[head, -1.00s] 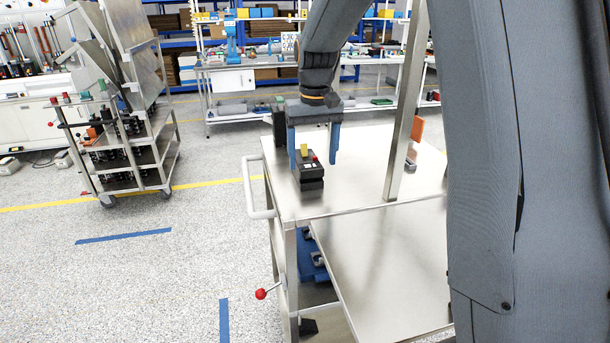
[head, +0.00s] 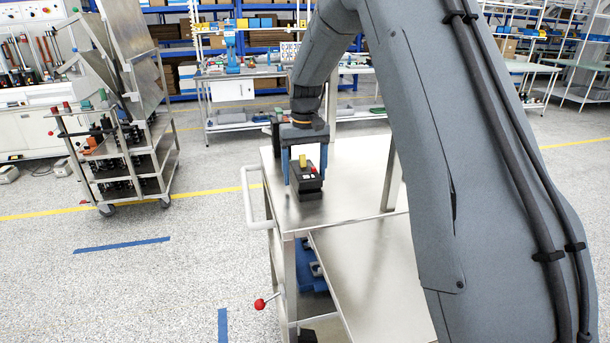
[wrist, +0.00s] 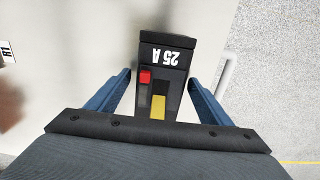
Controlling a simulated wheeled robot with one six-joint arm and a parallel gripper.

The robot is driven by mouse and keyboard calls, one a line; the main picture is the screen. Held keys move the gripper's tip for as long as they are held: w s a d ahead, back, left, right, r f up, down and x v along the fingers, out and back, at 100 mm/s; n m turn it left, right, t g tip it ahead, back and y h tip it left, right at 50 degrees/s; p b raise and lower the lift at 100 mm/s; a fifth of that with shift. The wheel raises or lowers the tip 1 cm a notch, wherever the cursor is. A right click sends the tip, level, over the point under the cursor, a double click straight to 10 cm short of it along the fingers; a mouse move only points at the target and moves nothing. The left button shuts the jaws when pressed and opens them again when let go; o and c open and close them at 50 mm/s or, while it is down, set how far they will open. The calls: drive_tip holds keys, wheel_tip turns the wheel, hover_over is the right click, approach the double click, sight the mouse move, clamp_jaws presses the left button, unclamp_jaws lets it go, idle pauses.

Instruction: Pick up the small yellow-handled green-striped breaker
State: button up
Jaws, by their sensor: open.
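A black breaker (head: 309,186) with a yellow handle (head: 302,161) and a red button stands on the top of a metal cart (head: 345,190). In the wrist view the breaker (wrist: 170,55) shows a white "25 A" label, upside down, and its yellow handle (wrist: 158,107) near the gripper's palm. I cannot make out a green stripe on it. My gripper (head: 305,176) points down over the breaker, open, with one blue finger on each side. In the wrist view the gripper (wrist: 160,82) shows a gap between each finger and the breaker.
A dark object with a green top (head: 276,127) stands behind the gripper at the cart's far left. A metal post (head: 391,178) rises right of the breaker. The cart has a white side handle (head: 250,200). A rack trolley (head: 125,165) stands at left.

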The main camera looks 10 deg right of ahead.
drive_tip(key=shift+f, duration=0.45)
drive_tip(key=shift+r, duration=0.1)
drive_tip(key=c, duration=1.6)
